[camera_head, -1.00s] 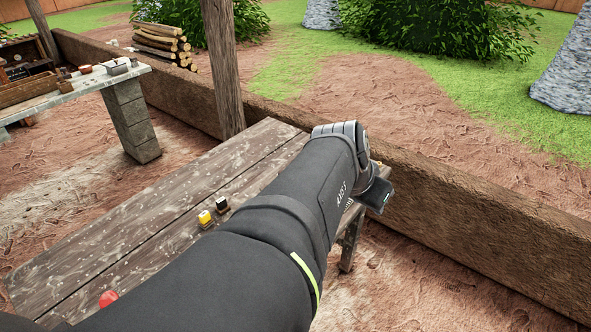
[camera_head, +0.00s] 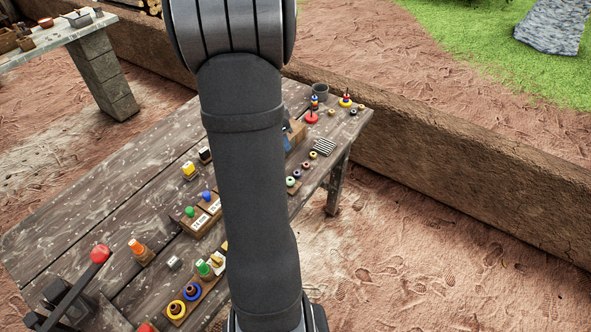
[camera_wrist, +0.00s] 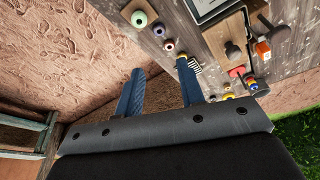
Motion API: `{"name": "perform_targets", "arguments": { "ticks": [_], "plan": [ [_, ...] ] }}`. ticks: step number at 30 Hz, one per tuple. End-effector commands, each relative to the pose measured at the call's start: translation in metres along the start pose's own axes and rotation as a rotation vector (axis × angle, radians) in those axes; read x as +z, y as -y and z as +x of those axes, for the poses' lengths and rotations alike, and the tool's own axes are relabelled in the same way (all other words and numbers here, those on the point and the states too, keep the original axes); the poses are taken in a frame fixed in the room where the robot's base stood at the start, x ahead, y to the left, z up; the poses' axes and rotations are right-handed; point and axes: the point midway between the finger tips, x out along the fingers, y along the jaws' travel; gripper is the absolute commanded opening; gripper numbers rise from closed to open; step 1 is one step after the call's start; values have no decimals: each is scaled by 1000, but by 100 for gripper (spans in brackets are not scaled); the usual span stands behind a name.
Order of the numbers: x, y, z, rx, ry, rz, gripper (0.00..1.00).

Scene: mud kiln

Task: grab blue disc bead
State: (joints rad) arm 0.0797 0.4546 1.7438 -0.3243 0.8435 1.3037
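I cannot pick out the blue disc bead for certain. In the head view, small round beads lie in a row along the table's right edge, among them a yellow one (camera_head: 313,155) and a pale green one (camera_head: 291,181); none is clearly blue. Small coloured stacks with some blue (camera_head: 346,100) stand at the far right corner. In the wrist view, my gripper (camera_wrist: 160,64) is open and empty, its two blue fingers apart. The right fingertip is near or over the yellow bead (camera_wrist: 181,60) in the picture; contact is unclear. In the head view my arm hides most of the gripper.
The wooden table (camera_head: 110,185) also holds boards with coloured knobs and rings (camera_head: 192,291), a striped block (camera_head: 323,147), a grey cup (camera_head: 320,92) and a red-knobbed lever (camera_head: 101,254). A low mud wall (camera_head: 450,185) runs beyond it. Bare wood is free at the left.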

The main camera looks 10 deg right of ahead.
Motion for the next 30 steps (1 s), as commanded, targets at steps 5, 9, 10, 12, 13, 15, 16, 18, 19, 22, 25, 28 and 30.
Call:
{"name": "perform_targets", "arguments": {
  "ticks": [5, 9, 10, 12, 13, 15, 16, 18, 19, 22, 25, 28, 30],
  "plan": [
    [0, -2, 35, 6, 2, 0, 35],
    [0, -2, 63, 5, 3, 0, 35],
    [0, -2, 69, 5, 3, -1, 35],
    [0, -2, 82, 5, 2, -1, 35],
    [0, -2, 87, 5, 2, -1, 35],
    [0, -2, 98, 4, 2, 1, 35],
    [0, -2, 101, 4, 1, 0, 35],
    [0, -2, 108, 2, 1, -1, 35],
    [0, -2, 110, 2, 1, -1, 35],
    [0, -2, 114, 1, 0, -1, 35],
    [0, -2, 121, 2, 1, -1, 35],
    [-1, -3, 134, 4, 2, -1, 35],
    [-2, -3, 145, 3, 1, 0, 35]
  ]
}}
